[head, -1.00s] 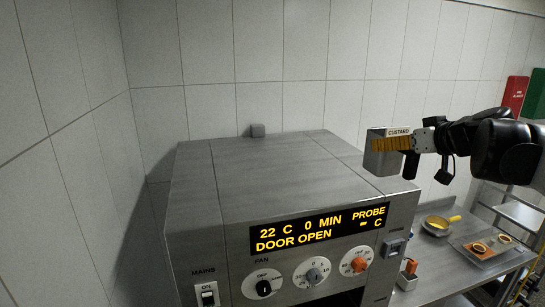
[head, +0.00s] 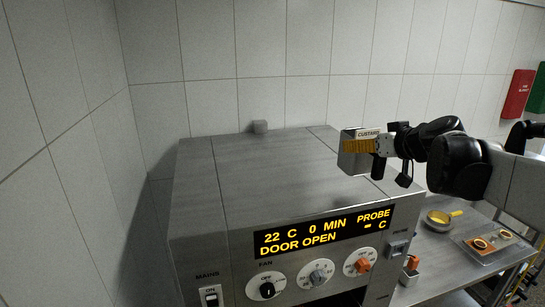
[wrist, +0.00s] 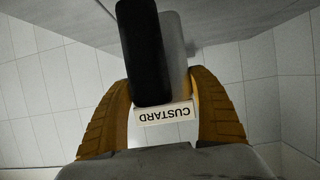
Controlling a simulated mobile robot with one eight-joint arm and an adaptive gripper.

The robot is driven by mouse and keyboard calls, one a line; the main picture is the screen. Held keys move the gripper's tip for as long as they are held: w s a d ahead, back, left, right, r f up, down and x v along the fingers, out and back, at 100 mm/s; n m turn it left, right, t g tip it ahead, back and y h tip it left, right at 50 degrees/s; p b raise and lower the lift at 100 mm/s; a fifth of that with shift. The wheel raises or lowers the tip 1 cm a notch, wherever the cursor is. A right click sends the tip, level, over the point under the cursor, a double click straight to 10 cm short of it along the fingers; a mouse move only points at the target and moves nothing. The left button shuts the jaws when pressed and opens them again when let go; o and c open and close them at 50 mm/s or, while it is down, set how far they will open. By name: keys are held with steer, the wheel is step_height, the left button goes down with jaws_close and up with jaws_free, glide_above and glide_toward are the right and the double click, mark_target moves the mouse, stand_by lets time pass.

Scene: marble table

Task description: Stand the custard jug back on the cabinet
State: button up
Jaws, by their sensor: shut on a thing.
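The custard jug (head: 352,163) is a grey metal vessel with a black handle and a white "CUSTARD" label. My gripper (head: 358,147) is shut on it with yellow fingers and holds it roughly upright. In the wrist view the jug (wrist: 176,60) sits between the two fingers (wrist: 160,85), with the black handle and the label in front; its far parts are hidden. The steel cabinet (head: 265,180) has a flat top and a front panel reading "DOOR OPEN". The jug is over the right part of the top, seemingly a little above it.
Tiled walls are behind and at the left.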

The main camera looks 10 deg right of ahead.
mark_target(348, 163)
steer(key=w+a+f, duration=0.2)
steer(key=shift+a, duration=0.4)
steer(key=shift+f+p, duration=0.65)
steer(key=shift+f, duration=1.25)
steer(key=shift+s, duration=0.1)
steer(key=shift+f, duration=0.1)
steer(key=o, duration=1.2)
